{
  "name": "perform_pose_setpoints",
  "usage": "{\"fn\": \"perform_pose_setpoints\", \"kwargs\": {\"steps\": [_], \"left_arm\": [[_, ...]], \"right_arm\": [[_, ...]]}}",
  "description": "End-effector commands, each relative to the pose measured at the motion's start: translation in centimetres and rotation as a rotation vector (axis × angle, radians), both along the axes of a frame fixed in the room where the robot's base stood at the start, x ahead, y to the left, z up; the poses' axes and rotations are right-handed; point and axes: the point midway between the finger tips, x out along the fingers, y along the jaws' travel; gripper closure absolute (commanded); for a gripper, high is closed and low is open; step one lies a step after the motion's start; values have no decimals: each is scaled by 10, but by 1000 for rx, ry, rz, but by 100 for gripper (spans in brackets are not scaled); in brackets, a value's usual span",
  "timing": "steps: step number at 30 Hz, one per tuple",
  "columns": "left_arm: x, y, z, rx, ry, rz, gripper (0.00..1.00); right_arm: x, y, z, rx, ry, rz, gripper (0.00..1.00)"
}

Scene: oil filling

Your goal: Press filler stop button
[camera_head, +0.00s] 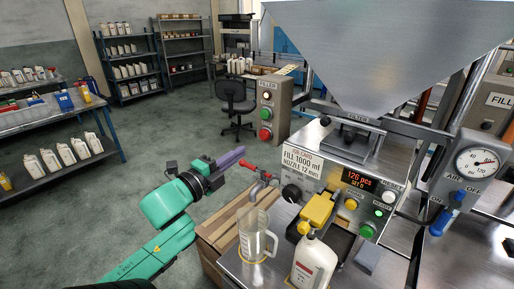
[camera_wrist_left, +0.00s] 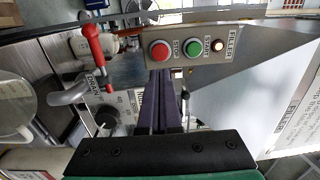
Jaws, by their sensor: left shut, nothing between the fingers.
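The filler panel (camera_head: 274,110) is a grey upright box with a pale lamp, a green button and a red button in a column. Its red stop button (camera_head: 265,134) is the lowest in the head view. My left gripper (camera_head: 238,154) is shut and empty, left of and nearer than the panel. My right gripper is out of view.
A red-handled drain valve (camera_head: 250,167) stands close to my left fingertips; its red handle (camera_wrist_left: 90,38) shows left of them in the wrist view. A clear jug (camera_head: 252,240) and a white bottle (camera_head: 313,264) stand on the machine's front. Open floor lies left.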

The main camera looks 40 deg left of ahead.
Motion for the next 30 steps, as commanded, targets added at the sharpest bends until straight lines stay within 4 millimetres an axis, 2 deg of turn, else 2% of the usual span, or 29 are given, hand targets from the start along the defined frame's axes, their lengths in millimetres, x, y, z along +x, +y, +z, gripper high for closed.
{"fn": "perform_pose_setpoints", "kwargs": {"steps": [1, 5, 6, 9, 11, 15, 19, 27, 30], "left_arm": [[7, 1, -8, -1, -14, 4, 100], [23, -1, -6, 6, -9, -6, 100], [30, 1, 1, 2, -5, -2, 100], [47, 1, 3, 2, -4, -2, 100], [59, 3, 8, 0, -2, 0, 100], [78, 4, 6, 0, 0, 1, 100], [85, 3, 3, 2, 1, 0, 100], [86, 3, 2, 2, 2, -1, 100], [93, 3, 2, 2, 1, -2, 100]], "right_arm": [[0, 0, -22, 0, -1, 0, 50], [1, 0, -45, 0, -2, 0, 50], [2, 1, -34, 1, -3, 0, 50], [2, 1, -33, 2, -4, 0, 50], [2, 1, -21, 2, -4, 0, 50], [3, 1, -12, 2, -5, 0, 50], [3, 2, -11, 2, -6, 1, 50], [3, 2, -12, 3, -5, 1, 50], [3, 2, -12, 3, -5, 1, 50]]}}
